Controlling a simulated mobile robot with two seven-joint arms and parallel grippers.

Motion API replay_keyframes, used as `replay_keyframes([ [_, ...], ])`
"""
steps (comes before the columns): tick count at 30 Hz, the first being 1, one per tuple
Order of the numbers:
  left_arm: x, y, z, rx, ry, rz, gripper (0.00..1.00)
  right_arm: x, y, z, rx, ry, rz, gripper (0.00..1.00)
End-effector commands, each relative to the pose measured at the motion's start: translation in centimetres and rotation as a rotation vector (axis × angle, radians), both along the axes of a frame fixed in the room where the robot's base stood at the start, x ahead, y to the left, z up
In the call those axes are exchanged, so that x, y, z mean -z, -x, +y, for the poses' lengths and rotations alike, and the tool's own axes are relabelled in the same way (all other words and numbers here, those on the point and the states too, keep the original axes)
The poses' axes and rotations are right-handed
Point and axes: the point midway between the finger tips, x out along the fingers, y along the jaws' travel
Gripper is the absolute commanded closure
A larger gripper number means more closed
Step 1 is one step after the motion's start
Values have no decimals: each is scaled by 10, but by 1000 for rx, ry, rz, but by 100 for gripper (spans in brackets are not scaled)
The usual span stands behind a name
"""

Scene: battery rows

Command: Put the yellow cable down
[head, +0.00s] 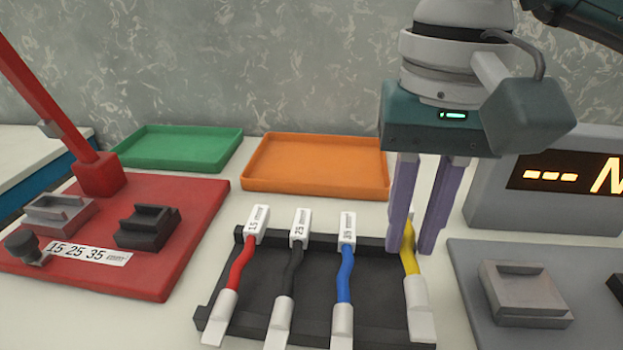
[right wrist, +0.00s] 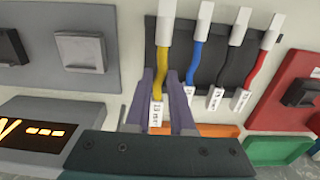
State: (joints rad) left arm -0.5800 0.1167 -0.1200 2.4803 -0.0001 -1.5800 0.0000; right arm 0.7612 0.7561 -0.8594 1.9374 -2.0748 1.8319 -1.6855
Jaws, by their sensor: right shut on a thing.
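The yellow cable (head: 409,252) lies at the right end of the black rack (head: 377,307), with a white end block toward the front. My right gripper (head: 414,243) points down over it, its purple fingers on either side of the cable. In the right wrist view the yellow cable (right wrist: 162,72) runs between the fingers (right wrist: 165,105), which are shut on it near its labelled white end. I cannot tell whether the cable touches the rack. My left gripper is not in view.
Red (head: 240,263), black (head: 293,268) and blue (head: 345,273) cables lie in the rack. Behind are an orange tray (head: 315,191) and a green tray (head: 180,165), both empty. A red press (head: 165,276) stands left, a grey display unit (head: 487,200) right.

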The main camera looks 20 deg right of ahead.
Motion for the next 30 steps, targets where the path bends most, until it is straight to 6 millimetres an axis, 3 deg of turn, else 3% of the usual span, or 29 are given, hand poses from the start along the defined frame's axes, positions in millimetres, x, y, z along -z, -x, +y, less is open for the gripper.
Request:
replay_keyframes([
  [9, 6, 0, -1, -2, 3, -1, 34, 43, 1, 0, -1, -1, 2, 100],
  [21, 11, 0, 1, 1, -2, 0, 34, 48, 0, 0, -2, 0, 0, 100],
  [22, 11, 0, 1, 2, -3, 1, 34, 48, 0, 0, -2, 0, 0, 77],
  [30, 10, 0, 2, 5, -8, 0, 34, 46, 0, 0, -1, 0, 0, 48],
])
